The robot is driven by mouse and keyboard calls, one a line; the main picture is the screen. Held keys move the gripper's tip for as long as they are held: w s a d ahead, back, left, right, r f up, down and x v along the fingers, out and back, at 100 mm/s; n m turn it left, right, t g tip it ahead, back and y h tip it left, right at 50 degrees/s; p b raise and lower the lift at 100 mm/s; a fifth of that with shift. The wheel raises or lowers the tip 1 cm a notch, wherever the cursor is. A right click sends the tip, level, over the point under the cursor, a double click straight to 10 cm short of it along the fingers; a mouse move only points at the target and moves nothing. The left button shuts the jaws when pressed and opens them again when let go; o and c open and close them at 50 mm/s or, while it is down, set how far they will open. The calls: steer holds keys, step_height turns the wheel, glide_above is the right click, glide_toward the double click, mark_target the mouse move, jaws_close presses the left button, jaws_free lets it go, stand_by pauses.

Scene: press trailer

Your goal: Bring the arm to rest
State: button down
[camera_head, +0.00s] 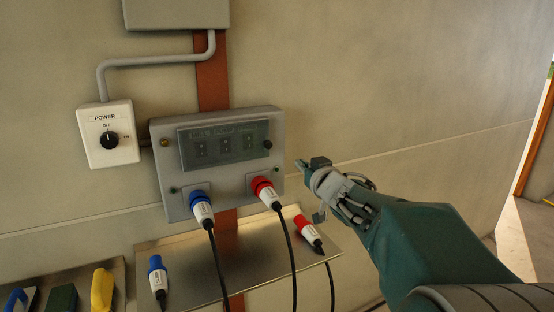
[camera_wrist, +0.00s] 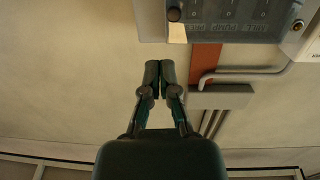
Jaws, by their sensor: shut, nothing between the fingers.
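My arm comes in from the lower right in the head view. My gripper (camera_head: 318,164) is at its end, to the right of the grey panel box and in front of the bare wall. In the wrist view my gripper (camera_wrist: 159,66) has its two fingers together, with nothing between them. My gripper is apart from the box and the plugs.
A metal shelf (camera_head: 255,262) below the box holds a loose blue plug (camera_head: 158,276) and a loose red plug (camera_head: 308,231). Black cables hang in front of it. A power switch (camera_head: 108,135) is at left. A doorway opens at far right. The wall right of the box is clear.

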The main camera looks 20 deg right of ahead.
steer(key=shift+a, duration=0.2)
steer(key=s+a+f+g, duration=0.4)
steer(key=s+a+f, duration=0.1)
steer(key=s, duration=0.4)
steer(key=s+a+f+g, duration=0.4)
steer(key=s+a+f, duration=0.1)
steer(key=s, duration=0.4)
steer(key=s+a+f+g, duration=0.4)
steer(key=s+a, duration=0.3)
steer(key=s, duration=0.3)
steer(key=shift+f, duration=0.7)
steer(key=shift+a, duration=0.1)
